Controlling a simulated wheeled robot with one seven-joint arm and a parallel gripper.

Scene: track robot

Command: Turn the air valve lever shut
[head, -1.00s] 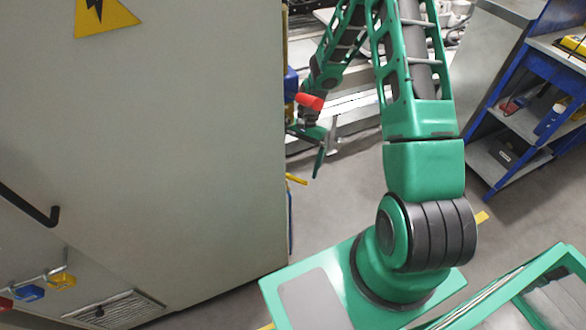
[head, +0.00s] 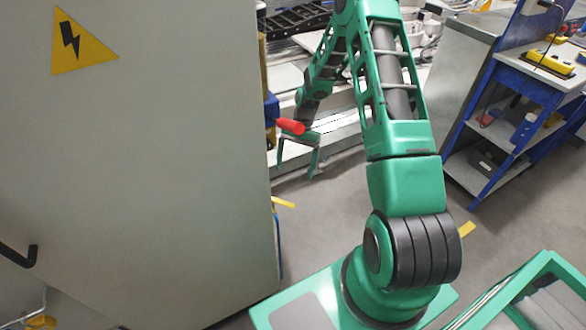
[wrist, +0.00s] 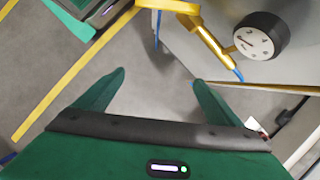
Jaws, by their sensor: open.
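My gripper (head: 298,158) is just below the lever in the head view, fingers pointing down. In the wrist view my gripper (wrist: 159,80) is open, with only floor between its fingers. I see no contact with the lever, but cannot judge the depth between them.
The grey cabinet (head: 160,180) fills the left, with a yellow piece (head: 284,202) low on its edge. The wrist view shows a round gauge (wrist: 262,36) and brass pipe (wrist: 205,36) at upper right. A blue-framed shelf (head: 505,110) stands right. Floor between is clear.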

